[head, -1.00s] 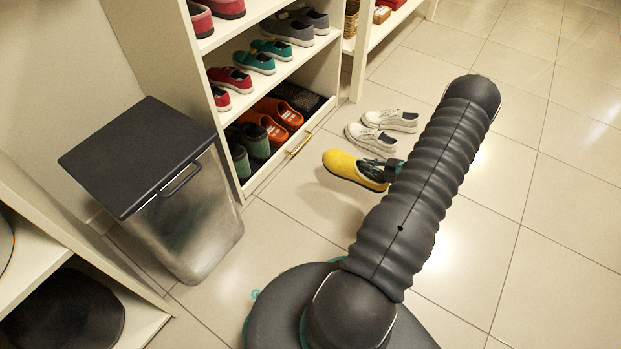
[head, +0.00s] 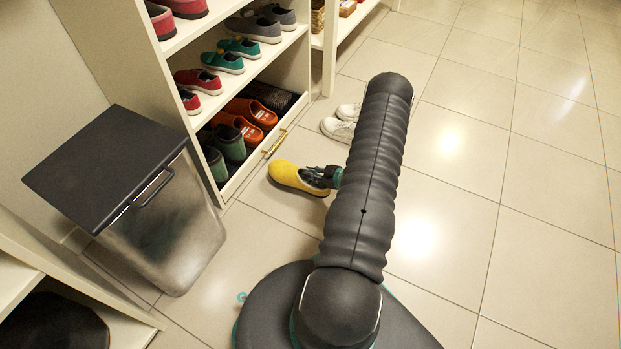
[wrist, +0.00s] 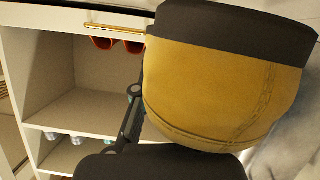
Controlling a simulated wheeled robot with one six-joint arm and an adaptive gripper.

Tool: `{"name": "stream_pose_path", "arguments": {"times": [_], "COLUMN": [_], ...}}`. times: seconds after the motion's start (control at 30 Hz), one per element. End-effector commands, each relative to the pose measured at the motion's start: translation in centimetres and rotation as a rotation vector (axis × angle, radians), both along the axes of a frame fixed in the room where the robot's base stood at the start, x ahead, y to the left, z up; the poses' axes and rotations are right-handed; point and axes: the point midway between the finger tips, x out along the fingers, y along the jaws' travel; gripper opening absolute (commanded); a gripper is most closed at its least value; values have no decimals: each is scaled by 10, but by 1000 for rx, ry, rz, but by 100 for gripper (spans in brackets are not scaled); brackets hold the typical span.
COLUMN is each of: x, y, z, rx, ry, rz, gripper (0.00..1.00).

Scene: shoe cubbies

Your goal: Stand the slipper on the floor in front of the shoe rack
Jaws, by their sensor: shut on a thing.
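The yellow slipper (head: 290,176) is in front of the shoe rack (head: 262,166), its toe pointing left towards the rack's lower drawer. My gripper (head: 325,176) is shut on the slipper's right end. In the wrist view the slipper (wrist: 215,95) fills the middle and right, yellow with a dark sole, and one finger (wrist: 132,112) shows at its left. I cannot tell whether the sole touches the floor or hangs just above it. My arm hides part of the floor to the right.
White sneakers (head: 338,129) stand on the floor behind the slipper, partly hidden by my arm. A lidded metal bin (head: 165,235) stands at the left. The rack's drawer with a brass handle (head: 274,144) holds several shoes. Floor tiles at the right are clear.

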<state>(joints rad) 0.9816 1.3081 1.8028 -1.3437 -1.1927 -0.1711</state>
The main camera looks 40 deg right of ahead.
Motion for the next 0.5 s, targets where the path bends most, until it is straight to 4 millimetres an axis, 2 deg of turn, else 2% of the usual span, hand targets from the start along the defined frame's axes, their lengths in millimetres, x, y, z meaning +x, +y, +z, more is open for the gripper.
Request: {"name": "stream_pose_path", "arguments": {"times": [0.03, 0.17, 0.5], "x": [0, 0, 0], "y": [0, 0, 0], "z": [-10, -26, -30], "rx": [2, 2, 0], "ry": [1, 1, 0], "rz": [0, -1, 0], "gripper": [0, 0, 0]}}
